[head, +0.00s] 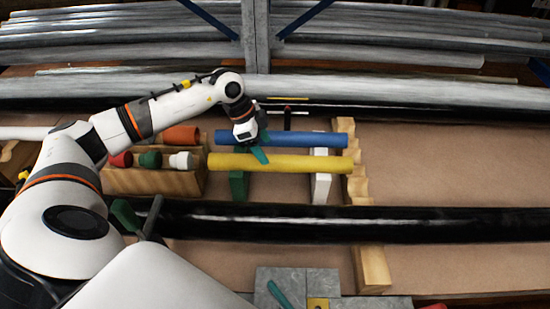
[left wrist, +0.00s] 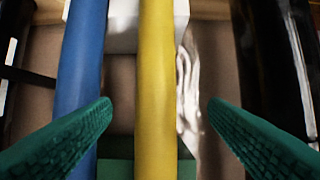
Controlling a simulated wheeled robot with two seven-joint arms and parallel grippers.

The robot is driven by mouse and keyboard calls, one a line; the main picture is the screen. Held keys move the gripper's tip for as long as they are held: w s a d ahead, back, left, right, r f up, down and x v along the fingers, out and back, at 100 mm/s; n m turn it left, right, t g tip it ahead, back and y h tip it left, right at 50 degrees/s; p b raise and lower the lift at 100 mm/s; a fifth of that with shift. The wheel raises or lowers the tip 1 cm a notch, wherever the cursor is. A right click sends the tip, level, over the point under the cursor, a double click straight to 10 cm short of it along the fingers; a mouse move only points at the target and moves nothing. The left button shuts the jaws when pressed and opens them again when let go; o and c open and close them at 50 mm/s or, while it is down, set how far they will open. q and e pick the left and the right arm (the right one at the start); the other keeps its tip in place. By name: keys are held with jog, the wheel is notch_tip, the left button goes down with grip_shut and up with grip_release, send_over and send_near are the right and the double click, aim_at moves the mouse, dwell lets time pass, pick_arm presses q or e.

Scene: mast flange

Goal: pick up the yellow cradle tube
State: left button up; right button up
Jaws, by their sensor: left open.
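The yellow tube (head: 300,164) lies level across a green support (head: 239,188) at its left and a white support (head: 321,188) at its right. A blue tube (head: 300,139) lies parallel just behind it. My left gripper (head: 262,152) is over the left half of the yellow tube, open and empty. In the left wrist view the yellow tube (left wrist: 156,90) runs between the two green fingers, apart from both. The left finger overlaps the blue tube (left wrist: 80,75) in that view; I cannot tell if they touch. My right gripper is not seen.
A wooden block (head: 150,182) with red, green and white capped pieces stands left of the tubes. A long black pipe (head: 430,224) crosses in front. A notched wooden strip (head: 357,185) stands at the right, with bare board (head: 440,165) beyond. Grey pipes lie behind.

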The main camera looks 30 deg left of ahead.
aim_at(271, 158)
pick_arm(q)
jog(key=shift+w+d+f, duration=0.15)
jog(key=shift+d+f, duration=0.05)
jog(key=shift+f, duration=0.3)
jog(key=shift+w+f, duration=0.15)
jog(key=shift+f, duration=0.2)
jog(key=shift+w+f+p, duration=0.15)
jog(key=shift+f+p, duration=0.15)
jog(key=shift+p, duration=0.05)
jog(key=p+x, duration=0.1)
jog(key=x, duration=0.2)
jog(key=shift+d+f, duration=0.15)
jog(key=shift+f, duration=0.05)
jog(key=shift+w+d+f+p, duration=0.2)
jog(key=shift+f+p, duration=0.15)
jog(key=shift+f, duration=0.2)
jog(key=shift+a, duration=0.1)
jog(key=c, duration=1.1)
jog(key=shift+c, duration=1)
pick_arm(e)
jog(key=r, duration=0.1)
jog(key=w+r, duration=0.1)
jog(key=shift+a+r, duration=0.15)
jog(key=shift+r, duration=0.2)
